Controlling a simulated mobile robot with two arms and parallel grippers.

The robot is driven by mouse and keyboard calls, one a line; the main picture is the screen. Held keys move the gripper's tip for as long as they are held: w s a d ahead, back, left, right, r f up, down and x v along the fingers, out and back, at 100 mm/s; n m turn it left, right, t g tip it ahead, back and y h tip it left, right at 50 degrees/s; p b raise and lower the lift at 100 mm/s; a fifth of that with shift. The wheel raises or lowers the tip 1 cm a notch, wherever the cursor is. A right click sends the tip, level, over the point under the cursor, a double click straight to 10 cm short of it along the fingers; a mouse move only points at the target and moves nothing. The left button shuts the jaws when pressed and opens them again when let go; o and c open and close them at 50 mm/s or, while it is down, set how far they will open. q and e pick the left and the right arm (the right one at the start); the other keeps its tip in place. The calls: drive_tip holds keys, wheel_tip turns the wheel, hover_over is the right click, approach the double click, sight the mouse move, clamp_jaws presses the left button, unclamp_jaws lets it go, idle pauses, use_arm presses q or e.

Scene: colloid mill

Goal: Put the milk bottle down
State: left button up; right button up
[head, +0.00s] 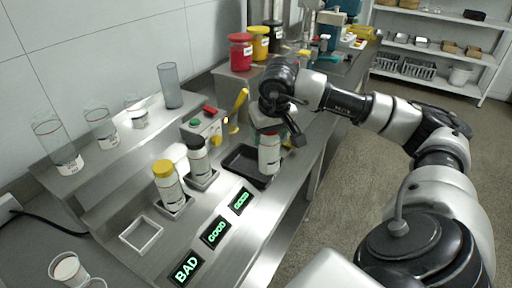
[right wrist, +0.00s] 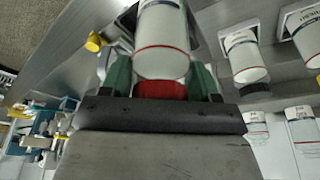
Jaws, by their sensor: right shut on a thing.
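The milk bottle (head: 269,158) is white with a thin red line and stands upright in my right gripper (head: 270,132). In the right wrist view the bottle (right wrist: 162,45) sits between the green fingers of the right gripper (right wrist: 160,85), which are shut around its red cap end. In the head view its base overlaps the right part of a black tray (head: 241,172); I cannot tell whether it touches the tray or hangs just above it. My left gripper is not in view.
A yellow-capped bottle (head: 168,182) and a black-capped bottle (head: 198,157) stand in square holders. Another white square holder (head: 128,238) is empty. Lit signs, BAD (head: 187,269) and GOOD, line the counter's front.

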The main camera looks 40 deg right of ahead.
drive_tip(key=s+d+r+m+b, duration=0.1)
drive_tip(key=d+b, duration=0.1)
drive_tip(key=d, duration=0.4)
use_arm(q)
drive_tip(key=p, duration=0.4)
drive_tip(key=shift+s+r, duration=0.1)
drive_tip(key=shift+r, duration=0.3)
use_arm(e)
drive_tip(key=w+a+f, duration=0.2)
drive_tip(key=w+f, duration=0.8)
drive_tip(key=w, duration=0.1)
drive_tip(key=shift+a+f, duration=0.2)
drive_tip(key=shift+f, duration=0.15)
drive_tip(key=o, duration=1.4)
drive_tip(key=shift+c, duration=0.2)
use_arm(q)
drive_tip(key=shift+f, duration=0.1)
